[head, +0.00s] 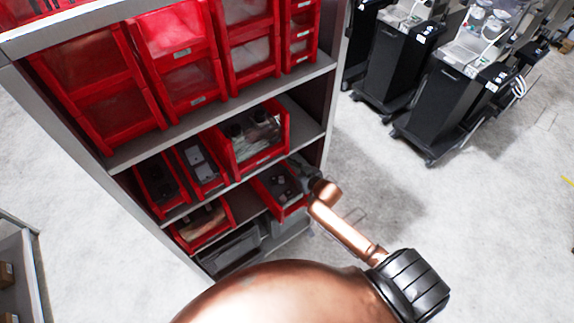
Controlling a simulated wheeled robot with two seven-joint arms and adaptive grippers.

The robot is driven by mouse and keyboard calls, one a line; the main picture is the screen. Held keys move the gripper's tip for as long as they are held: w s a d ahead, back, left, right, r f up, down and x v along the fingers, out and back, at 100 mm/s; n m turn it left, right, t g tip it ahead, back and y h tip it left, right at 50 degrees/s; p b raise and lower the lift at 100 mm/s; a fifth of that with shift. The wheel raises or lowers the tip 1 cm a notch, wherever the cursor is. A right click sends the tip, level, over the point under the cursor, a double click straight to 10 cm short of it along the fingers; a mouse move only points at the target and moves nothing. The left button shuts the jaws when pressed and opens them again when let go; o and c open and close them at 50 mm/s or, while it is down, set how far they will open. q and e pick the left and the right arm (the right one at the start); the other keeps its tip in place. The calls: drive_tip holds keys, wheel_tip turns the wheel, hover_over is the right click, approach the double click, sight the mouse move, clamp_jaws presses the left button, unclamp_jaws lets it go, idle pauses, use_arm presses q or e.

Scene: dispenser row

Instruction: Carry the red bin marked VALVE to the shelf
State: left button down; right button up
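Several red bins fill the shelf unit, but their labels are too small to read, so I cannot tell which is marked VALVE. A small red bin (279,190) with dark parts inside is at the right end of the lower level, just under the middle board. My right gripper (301,172) is at this bin's right side, at the end of my copper arm. Its fingers are dark and small, and I cannot tell whether they grip the bin. My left gripper is not in view.
The grey shelf unit (225,106) holds large red bins (176,57) on top and smaller open bins (252,140) below. A grey bin (231,252) is at the bottom. Black wheeled carts (440,100) stand at the upper right. The floor right of the shelf is clear.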

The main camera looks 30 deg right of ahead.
drive_tip(key=v, duration=1.1)
drive_tip(key=shift+s+r+p, duration=0.1)
drive_tip(key=shift+s+p, duration=0.05)
drive_tip(key=shift+p, duration=0.15)
